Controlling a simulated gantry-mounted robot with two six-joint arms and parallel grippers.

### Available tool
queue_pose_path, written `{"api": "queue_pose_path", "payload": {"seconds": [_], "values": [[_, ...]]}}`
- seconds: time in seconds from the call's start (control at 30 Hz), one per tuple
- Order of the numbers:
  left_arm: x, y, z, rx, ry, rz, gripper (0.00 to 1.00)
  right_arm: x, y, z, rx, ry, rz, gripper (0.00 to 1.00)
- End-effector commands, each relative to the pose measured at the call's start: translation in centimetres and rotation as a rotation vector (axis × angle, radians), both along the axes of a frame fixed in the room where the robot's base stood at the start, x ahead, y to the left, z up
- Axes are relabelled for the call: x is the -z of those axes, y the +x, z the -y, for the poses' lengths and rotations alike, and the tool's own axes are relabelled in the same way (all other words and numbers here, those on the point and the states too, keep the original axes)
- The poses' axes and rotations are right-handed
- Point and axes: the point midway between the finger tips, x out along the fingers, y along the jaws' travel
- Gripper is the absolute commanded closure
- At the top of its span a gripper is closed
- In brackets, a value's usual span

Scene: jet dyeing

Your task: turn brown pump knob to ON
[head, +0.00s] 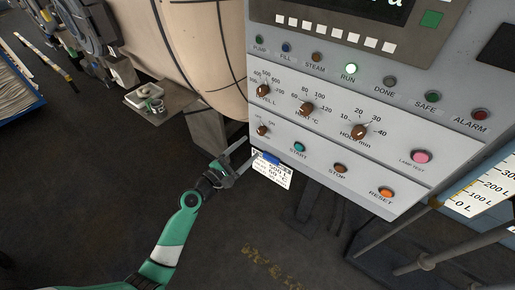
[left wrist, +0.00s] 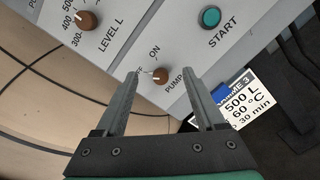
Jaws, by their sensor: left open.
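The brown pump knob (head: 262,131) is at the lower left of the grey control panel, below the LEVEL L knob. In the left wrist view the pump knob (left wrist: 161,76) shows between the fingertips, and its white pointer is turned to the left, toward the partly hidden OFF mark. The ON mark (left wrist: 154,53) is above it. My left gripper (head: 246,155) is open and empty, just below and left of the knob in the head view. Whether a finger touches the knob or panel I cannot tell. My right gripper is not in view.
The START button (head: 299,147) and STOP button (head: 340,168) are right of the knob. A white tag (head: 272,171) with a blue clip hangs at the panel's lower edge, close to my right finger. A tan rounded vessel (head: 205,50) stands left of the panel. The RUN lamp glows green.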

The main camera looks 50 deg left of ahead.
Motion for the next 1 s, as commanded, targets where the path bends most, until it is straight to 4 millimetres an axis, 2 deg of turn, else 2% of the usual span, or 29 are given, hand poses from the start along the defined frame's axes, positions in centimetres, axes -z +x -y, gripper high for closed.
{"api": "queue_pose_path", "payload": {"seconds": [0.03,0.07,0.2,0.33,0.47,0.8,1.0], "values": [[2.9,-1.3,-1.2,-0.035,-0.011,-0.017,0.29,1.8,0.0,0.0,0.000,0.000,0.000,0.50],[3.5,-1.9,-1.6,-0.049,-0.016,-0.024,0.29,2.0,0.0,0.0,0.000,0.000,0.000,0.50],[3.4,-2.4,-2.6,-0.071,-0.014,-0.025,0.29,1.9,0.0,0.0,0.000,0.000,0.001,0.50],[3.2,-1.8,-2.7,-0.068,-0.012,-0.025,0.29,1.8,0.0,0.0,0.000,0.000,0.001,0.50],[3.2,0.0,-3.2,-0.066,-0.011,-0.024,0.29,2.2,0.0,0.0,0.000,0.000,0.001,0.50],[3.4,7.0,-5.4,-0.065,-0.010,-0.024,0.29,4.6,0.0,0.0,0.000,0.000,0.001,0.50],[3.2,8.7,-6.0,-0.067,-0.010,-0.024,0.29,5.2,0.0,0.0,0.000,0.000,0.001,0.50]]}}
